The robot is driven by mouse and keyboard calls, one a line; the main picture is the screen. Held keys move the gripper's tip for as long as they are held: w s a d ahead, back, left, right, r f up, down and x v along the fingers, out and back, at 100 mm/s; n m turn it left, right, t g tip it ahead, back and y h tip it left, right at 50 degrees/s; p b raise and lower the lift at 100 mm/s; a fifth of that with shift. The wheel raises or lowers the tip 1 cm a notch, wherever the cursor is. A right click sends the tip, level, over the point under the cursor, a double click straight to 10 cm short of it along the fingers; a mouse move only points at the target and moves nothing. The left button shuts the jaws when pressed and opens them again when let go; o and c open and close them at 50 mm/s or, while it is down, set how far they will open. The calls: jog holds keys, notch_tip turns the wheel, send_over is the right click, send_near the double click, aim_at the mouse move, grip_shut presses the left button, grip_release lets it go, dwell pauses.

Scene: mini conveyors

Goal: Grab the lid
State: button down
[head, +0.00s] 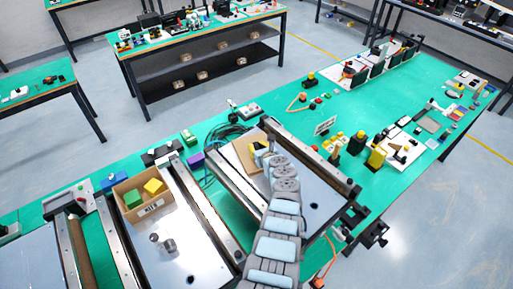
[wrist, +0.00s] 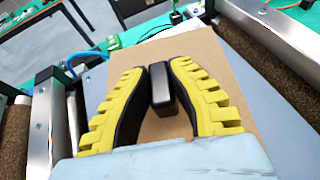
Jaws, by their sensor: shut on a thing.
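The lid (wrist: 211,60) is a flat brown cardboard panel with a dark upright block handle (wrist: 162,92) in its middle. In the head view the lid (head: 240,152) lies at the far end of the right conveyor, partly hidden by my arm. My gripper (wrist: 161,72) has yellow ribbed fingers with dark inner pads, one on each side of the handle, shut on it. In the head view my gripper (head: 259,150) is over the lid. I cannot tell whether the lid is lifted or resting on something.
An open cardboard box (head: 152,207) with a green cube (head: 132,199) and a yellow cube (head: 154,187) stands on the left conveyor. Metal cylinders (head: 168,245) stand nearer on it. Metal rails (head: 215,215) edge the conveyors. A purple block (head: 196,160) sits between them.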

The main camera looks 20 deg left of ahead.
aim_at(256, 146)
notch_tip(256, 146, up, 4)
jog(key=p, duration=0.3)
jog(key=shift+f, duration=0.1)
jog(key=s+r+p, duration=0.2)
jog(key=p, duration=0.1)
jog(key=shift+d+p, duration=0.15)
jog(key=shift+p, duration=0.2)
jog(key=shift+s+d+r+p, duration=0.15)
jog(key=shift+s+r+p, duration=0.35)
jog(key=shift+r+p, duration=0.3)
jog(key=s+d+r, duration=0.2)
jog(key=s+r, duration=0.3)
jog(key=s, duration=0.5)
jog(key=shift+s+r, duration=0.25)
jog(key=shift+s, duration=0.05)
